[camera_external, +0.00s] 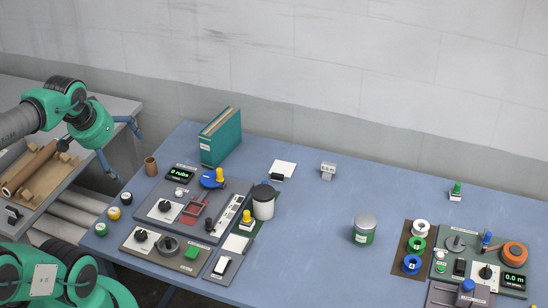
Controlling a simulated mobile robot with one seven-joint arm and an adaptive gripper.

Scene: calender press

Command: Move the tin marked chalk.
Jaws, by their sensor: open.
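A green tin (363,238) with a grey lid stands upright on the blue table, right of the middle. Its pale label is too small to read, so I cannot tell if it says chalk. A white canister (263,208) with a dark rim stands farther left, by the left control panel; no writing on it is readable. My gripper (119,147) is at the left, with its two blue fingers spread apart and nothing between them. It is above the gap by the table's left edge, far from both containers.
The left control panels (187,207) carry knobs and buttons. A teal binder (221,137) stands behind them. At the right are a brown mat (401,260) with spools and another control panel (462,265). The table's middle is mostly clear.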

